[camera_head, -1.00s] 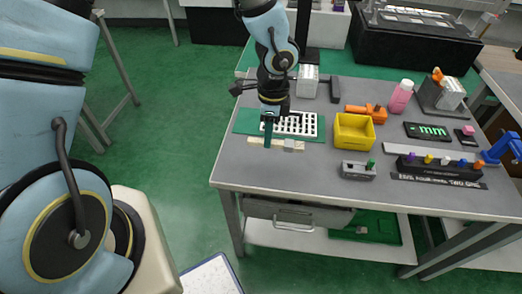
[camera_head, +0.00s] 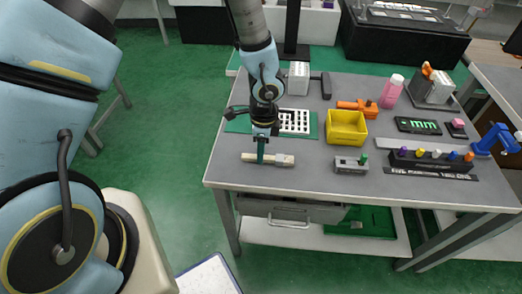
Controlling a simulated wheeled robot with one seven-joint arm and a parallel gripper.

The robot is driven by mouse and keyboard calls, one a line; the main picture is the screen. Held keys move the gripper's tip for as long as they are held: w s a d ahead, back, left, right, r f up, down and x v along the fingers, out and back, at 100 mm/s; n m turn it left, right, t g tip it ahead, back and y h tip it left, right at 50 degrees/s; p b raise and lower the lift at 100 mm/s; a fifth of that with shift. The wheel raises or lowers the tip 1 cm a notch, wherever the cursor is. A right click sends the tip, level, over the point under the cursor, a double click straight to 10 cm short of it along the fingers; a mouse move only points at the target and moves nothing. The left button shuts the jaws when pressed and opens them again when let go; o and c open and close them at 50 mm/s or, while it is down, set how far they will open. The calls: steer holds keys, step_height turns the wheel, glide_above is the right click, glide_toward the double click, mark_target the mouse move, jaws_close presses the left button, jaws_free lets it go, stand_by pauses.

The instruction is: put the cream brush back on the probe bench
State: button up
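The cream brush (camera_head: 281,160) is a slim cream bar with a grey band toward its right end. It lies level, left to right, over the front left part of the grey bench top (camera_head: 308,178). My gripper (camera_head: 261,161) points down with its green fingers at the brush's left half and appears shut on it. The fingers cover part of the brush. I cannot tell whether the brush touches the bench top or hangs just above it.
A green mat with a white slotted rack (camera_head: 295,121) lies just behind the brush. Bare bench lies in front of the brush.

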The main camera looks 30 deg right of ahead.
steer(key=o, duration=0.3)
step_height(320, 180, up, 12)
steer(key=w+a+r+n, duration=0.2)
steer(key=w+a+n, duration=0.3)
steer(key=a, duration=0.2)
steer(key=w+a+r+n, duration=0.3)
steer(key=w+a+n, duration=0.15)
steer(key=a, duration=0.25)
steer(key=a+r+n, duration=0.1)
steer(key=a+n, duration=0.4)
steer(key=a, duration=0.1)
steer(key=w+a+r+n, duration=0.1)
steer(key=a+r+n, duration=0.1)
steer(key=a+n, duration=0.3)
steer(key=w+a+r+n+t, duration=0.1)
steer(key=a+r+n, duration=0.1)
steer(key=a+n, duration=0.3)
steer(key=shift+w+a+r+h, duration=0.1)
steer(key=shift+a+h, duration=0.05)
steer(key=shift+a, duration=0.8)
steer(key=shift+a+r+h, duration=0.1)
steer(key=shift+a+h, duration=0.05)
steer(key=shift+a, duration=0.75)
